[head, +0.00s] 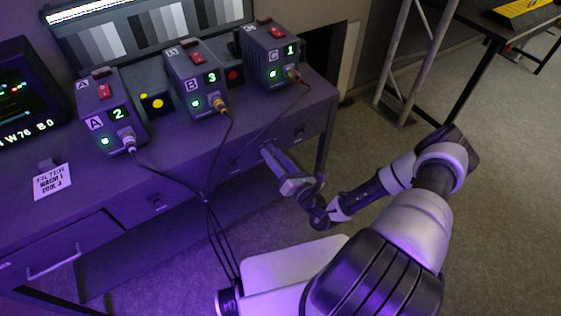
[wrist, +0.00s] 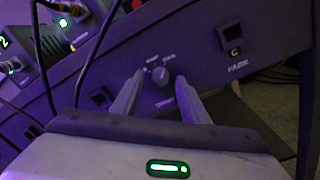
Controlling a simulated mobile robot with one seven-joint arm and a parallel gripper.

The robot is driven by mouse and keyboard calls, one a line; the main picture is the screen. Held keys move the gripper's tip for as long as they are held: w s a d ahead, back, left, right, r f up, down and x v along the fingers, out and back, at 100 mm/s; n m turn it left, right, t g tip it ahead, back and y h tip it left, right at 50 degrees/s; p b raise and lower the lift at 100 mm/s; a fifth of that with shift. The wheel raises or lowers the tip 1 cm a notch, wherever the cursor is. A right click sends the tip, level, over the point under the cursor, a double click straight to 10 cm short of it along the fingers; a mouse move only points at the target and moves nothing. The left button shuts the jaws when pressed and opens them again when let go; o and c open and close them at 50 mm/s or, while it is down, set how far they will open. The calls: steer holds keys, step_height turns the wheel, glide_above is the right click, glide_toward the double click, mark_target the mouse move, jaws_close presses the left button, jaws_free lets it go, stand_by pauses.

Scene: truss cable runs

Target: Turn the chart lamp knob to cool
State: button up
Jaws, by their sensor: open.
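In the head view my gripper (head: 268,150) reaches the desk's front edge, and the knob is hidden there. A small card (head: 52,181) on the desk reads FILTER, with what looks like WARM 1 and COOL 3.
Three boxes labelled A (head: 112,112), B (head: 197,84) and C (head: 270,56) stand on the desk (head: 180,150), showing 2, 3 and 1. Their cables (head: 207,175) hang over the front edge, left of my gripper. A grey chart (head: 150,30) stands behind. A truss leg (head: 393,60) rises at right.

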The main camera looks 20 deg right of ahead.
steer(key=p+v, duration=0.1)
steer(key=v, duration=1.6)
steer(key=shift+s, duration=0.2)
